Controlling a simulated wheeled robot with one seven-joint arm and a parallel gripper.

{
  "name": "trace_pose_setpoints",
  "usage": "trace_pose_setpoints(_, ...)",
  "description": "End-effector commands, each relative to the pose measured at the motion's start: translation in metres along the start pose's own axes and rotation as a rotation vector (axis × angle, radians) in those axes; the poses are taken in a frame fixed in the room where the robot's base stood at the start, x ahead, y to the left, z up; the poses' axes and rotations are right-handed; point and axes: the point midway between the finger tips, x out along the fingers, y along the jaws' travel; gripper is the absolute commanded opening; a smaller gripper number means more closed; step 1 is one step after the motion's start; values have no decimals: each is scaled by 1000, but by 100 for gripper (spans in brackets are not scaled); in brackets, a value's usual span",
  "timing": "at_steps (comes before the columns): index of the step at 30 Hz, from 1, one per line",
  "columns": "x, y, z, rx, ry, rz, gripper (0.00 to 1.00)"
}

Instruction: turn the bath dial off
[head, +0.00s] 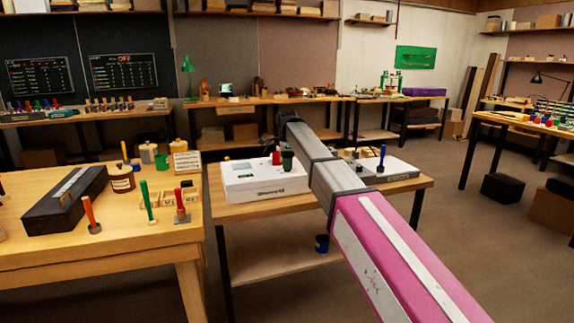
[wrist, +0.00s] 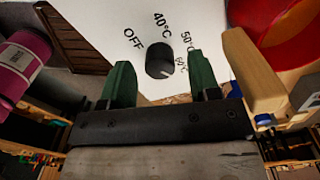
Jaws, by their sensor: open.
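The bath dial (wrist: 160,60) is a round black knob on a white panel (wrist: 100,18) in the wrist view. Labels around it read OFF at the left, 40°C above, and 50°C and 60°C at the right. A small pale mark shows on the knob's lower edge, on the side towards 60°C; its exact setting is hard to read. My gripper (wrist: 163,82) is open, with one green finger on each side below the knob. Whether they touch it I cannot tell. In the head view, a white box (head: 262,186) sits on the middle table, partly behind my arm; the dial cannot be made out there.
In the wrist view, a red round thing (wrist: 300,30) and a wooden piece (wrist: 252,75) are close at the right, and a pink cylinder (wrist: 22,62) is at the left. In the head view, a wooden bench (head: 110,238) with tools stands at the left. Open floor lies at the right.

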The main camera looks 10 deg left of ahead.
Motion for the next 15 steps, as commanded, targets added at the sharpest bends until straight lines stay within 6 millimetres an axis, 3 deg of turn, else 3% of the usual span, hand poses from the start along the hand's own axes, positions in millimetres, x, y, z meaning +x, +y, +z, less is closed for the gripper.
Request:
trace_pose_setpoints(11,6,0,0,0,0,0,56)
trace_pose_setpoints(15,6,0,0,0,0,0,14)
